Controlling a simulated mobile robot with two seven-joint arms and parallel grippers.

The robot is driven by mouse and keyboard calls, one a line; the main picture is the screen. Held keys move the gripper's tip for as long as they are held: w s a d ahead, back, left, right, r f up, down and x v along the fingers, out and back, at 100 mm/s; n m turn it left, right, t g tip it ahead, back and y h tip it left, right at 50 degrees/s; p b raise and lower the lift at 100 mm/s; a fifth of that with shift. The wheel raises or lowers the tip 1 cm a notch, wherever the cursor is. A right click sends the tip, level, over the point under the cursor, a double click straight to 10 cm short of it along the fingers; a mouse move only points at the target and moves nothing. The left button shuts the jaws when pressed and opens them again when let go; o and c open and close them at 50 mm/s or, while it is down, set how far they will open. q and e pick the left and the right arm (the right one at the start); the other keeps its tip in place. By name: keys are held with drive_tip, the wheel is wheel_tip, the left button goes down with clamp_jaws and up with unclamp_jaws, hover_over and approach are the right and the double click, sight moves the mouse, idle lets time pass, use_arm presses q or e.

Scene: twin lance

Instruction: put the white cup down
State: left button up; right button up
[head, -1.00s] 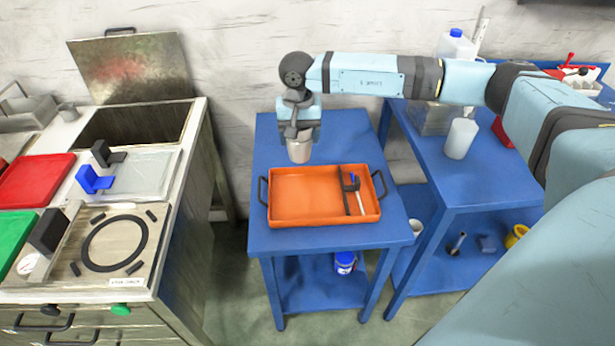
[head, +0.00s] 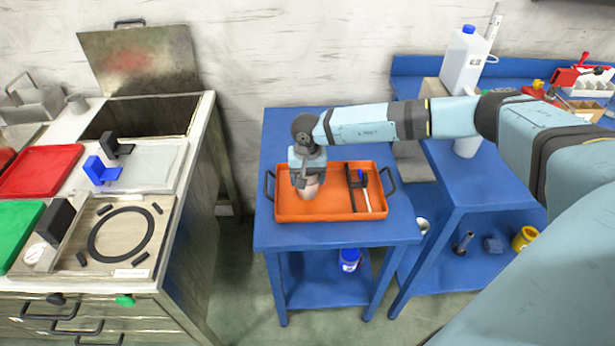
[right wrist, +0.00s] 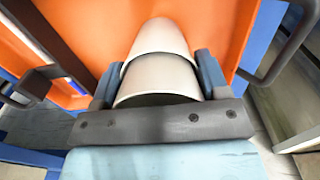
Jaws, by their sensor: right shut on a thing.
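My right gripper (head: 308,180) points down over the left half of the orange tray (head: 325,212). It is shut on the white cup (head: 311,190), which shows pale and shaded below the fingers. In the right wrist view the pale cup (right wrist: 160,38) sits between the two fingers (right wrist: 158,80), with the orange tray behind it. A curved edge crosses the pale shape there; I cannot tell whether it is a rim or a second nested cup. Whether the cup's bottom touches the tray is hidden. My left gripper is not in view.
A black tool and a white-handled one (head: 362,190) lie in the tray's right part. The blue table (head: 280,140) is bare behind the tray. A second white vessel (head: 467,147) on the right table is mostly behind my arm. A metal workbench (head: 190,190) stands left.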

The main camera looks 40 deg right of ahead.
drive_tip(key=shift+r, duration=0.1)
drive_tip(key=o, duration=0.9)
